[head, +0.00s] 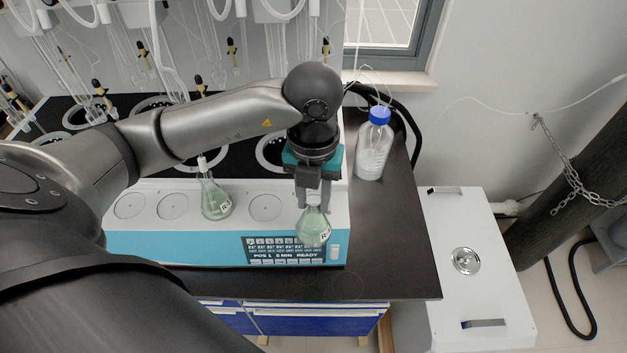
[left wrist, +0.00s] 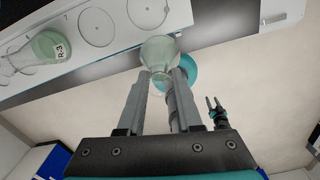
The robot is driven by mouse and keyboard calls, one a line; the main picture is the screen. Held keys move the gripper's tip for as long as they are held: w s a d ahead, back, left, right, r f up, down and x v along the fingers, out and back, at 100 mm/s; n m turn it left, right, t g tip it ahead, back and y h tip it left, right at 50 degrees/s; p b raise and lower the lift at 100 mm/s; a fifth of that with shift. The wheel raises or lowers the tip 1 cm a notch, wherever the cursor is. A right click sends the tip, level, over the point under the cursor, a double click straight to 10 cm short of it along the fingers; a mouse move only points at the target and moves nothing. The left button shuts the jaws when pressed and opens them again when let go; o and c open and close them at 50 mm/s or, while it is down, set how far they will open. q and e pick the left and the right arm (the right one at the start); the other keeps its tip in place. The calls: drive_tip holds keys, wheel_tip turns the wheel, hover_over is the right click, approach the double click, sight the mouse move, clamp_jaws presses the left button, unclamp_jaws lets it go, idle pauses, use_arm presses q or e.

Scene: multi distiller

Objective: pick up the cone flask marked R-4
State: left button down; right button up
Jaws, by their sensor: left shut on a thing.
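A cone flask (head: 313,230) with pale green liquid hangs at my left gripper (head: 315,198), whose fingers are shut on its neck. Its label starts with R; the number is too small to read for sure. In the left wrist view the held flask (left wrist: 160,50) is at the ends of the left gripper's fingers (left wrist: 165,75). Another green cone flask (head: 216,202) stands on the white-topped device to the left; its label reads R-3 in the left wrist view (left wrist: 45,50). My right gripper (left wrist: 214,106) shows small at the right of the wrist view, its fingers apart.
The device (head: 150,247) has round marked spots, several empty, and a display on its blue front. A blue-capped bottle (head: 374,145) stands right of it on the dark bench (head: 400,255). Distilling glassware hangs behind. A white cabinet (head: 470,290) stands at the right.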

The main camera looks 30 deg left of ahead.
use_arm(q)
drive_tip(key=s+d+b, duration=0.1)
drive_tip(key=s+d, duration=0.4)
drive_tip(key=s, duration=0.3)
drive_tip(key=shift+s, duration=0.25)
